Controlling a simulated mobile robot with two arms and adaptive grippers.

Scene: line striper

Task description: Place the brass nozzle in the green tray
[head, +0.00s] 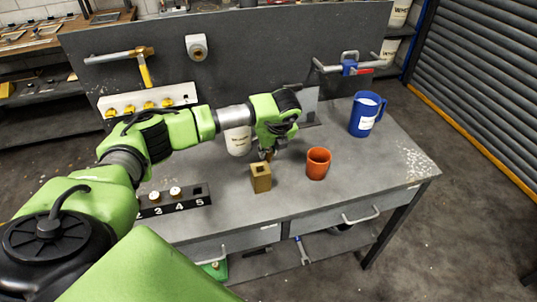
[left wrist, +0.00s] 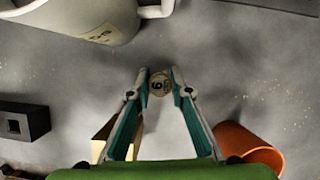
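A brass nozzle (left wrist: 159,84) with a round pale top marked 6 shows between my left fingertips in the left wrist view, with a finger close on each side. My left gripper (head: 268,154) is low over the bench, just behind a brass-coloured block with a square hole (head: 260,179). In the head view the nozzle is mostly hidden by the gripper. Its fingers converge on the nozzle in the left wrist view (left wrist: 160,78). A small green piece (head: 216,269) shows below the bench; I cannot tell whether it is the green tray. My right gripper is not in view.
An orange cup (head: 318,163) stands just right of the gripper, and a blue jug (head: 367,114) farther right. A black numbered rack (head: 184,203) with two pale-topped pieces is at the left front. A white container (head: 238,141) stands behind my arm. The bench's right front is clear.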

